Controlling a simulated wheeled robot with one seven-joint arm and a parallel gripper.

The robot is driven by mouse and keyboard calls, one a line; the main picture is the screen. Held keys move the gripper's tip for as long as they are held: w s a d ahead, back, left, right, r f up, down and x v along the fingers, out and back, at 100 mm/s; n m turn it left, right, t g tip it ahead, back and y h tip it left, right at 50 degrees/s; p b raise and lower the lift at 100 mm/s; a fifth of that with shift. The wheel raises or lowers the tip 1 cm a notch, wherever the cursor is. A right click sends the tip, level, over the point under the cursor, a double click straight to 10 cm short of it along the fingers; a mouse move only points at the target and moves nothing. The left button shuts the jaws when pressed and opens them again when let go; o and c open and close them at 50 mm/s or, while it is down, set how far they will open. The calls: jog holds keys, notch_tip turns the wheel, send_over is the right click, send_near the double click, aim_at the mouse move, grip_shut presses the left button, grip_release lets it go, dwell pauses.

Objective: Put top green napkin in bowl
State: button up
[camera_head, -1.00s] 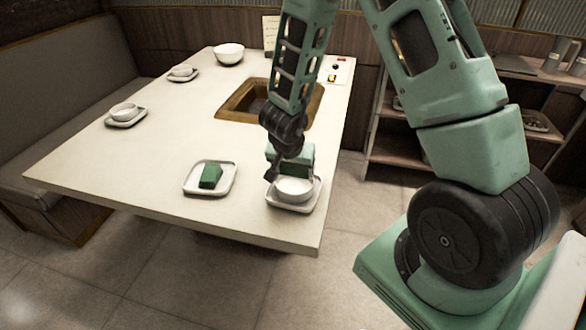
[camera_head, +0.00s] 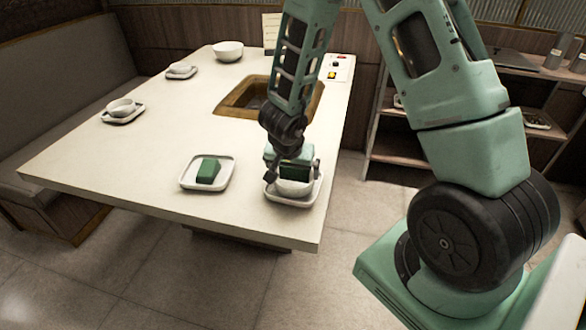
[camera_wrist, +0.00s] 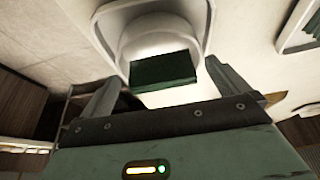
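A dark green napkin (camera_head: 297,172) is in the white bowl (camera_head: 293,188) on a square plate at the table's near right corner. In the wrist view the napkin (camera_wrist: 163,70) lies across the bowl (camera_wrist: 150,42). My gripper (camera_head: 292,166) is right over the bowl. Its fingers (camera_wrist: 163,84) are spread wide, one on each side of the napkin, with gaps between. A second green napkin (camera_head: 208,171) lies on another square plate (camera_head: 190,185) to the left. The bowl's inside is partly hidden by the napkin.
The white table (camera_head: 120,165) has a brown-framed sunken well (camera_head: 232,106) in the middle. Bowls on plates stand at the left edge (camera_head: 121,107) and far left (camera_head: 180,69). A larger bowl (camera_head: 228,51) is at the back. The table's front edge is close to the plates.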

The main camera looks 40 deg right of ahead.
dwell(0.4)
notch_tip(320, 180, up, 7)
jog(key=p, duration=0.8)
